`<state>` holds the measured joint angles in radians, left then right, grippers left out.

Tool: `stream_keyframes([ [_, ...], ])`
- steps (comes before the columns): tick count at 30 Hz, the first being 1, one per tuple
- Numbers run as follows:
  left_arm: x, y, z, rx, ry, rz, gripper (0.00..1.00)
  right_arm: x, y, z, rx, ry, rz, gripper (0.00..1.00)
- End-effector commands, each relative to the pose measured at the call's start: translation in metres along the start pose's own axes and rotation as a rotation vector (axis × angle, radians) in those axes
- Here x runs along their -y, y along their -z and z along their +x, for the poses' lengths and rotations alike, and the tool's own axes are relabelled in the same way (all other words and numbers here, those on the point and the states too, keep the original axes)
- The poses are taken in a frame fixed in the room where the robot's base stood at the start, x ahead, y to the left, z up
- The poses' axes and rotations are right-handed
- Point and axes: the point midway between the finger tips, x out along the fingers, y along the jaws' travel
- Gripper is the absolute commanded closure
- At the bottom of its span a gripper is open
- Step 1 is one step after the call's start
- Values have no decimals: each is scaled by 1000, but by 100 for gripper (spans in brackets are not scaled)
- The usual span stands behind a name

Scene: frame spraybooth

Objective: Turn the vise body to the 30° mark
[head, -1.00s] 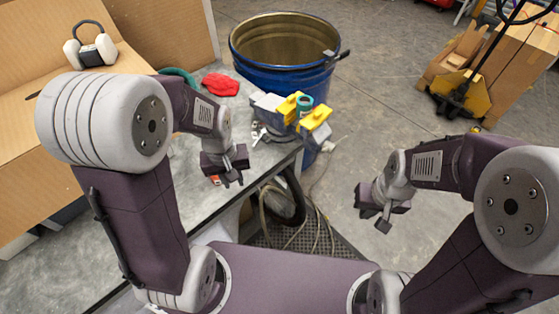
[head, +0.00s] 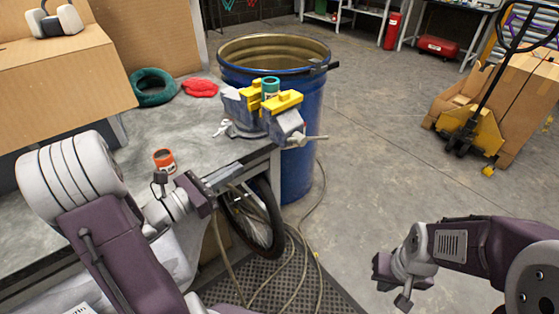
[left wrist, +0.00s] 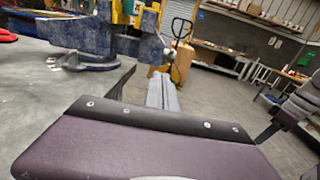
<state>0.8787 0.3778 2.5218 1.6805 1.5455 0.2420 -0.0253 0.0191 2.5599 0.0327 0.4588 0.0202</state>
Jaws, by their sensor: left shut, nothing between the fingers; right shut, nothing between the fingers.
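The vise (head: 240,128) stands on the bench's front right corner, a blue-grey body with yellow jaw covers. A teal ring-shaped thing (head: 271,88) sits between the jaws. Its handle bar (head: 306,138) sticks out to the right. In the left wrist view the vise (left wrist: 90,38) shows at the upper left, cut by the frame top. I cannot make out the angle marks. My left gripper (head: 232,174) is shut and empty, at the bench edge below the vise, apart from it; its fingers also show in the left wrist view (left wrist: 163,95). My right gripper (head: 402,301) is shut and empty over the floor.
A blue drum (head: 305,120) stands close behind the vise. An orange-topped can (head: 164,160), a red cloth (head: 200,88) and a green coil (head: 153,88) are on the bench (head: 225,155). A wheel (head: 262,215) and hoses are below the edge.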

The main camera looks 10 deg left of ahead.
Motion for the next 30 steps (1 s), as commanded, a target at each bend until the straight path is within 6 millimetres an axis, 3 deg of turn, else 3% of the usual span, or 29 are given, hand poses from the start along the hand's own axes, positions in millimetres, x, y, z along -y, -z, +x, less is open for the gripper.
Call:
stream_keyframes([
  [5, 2, -2, 14, -1, 8, 2, 100, 0, 0, -1, -1, 0, 0, 100],
  [21, 3, -2, 123, -2, 9, 2, 100, 0, 0, 4, 0, 0, 0, 100],
  [30, 2, -2, 141, -1, 5, 1, 100, 0, 0, 4, 0, 0, 0, 100],
])
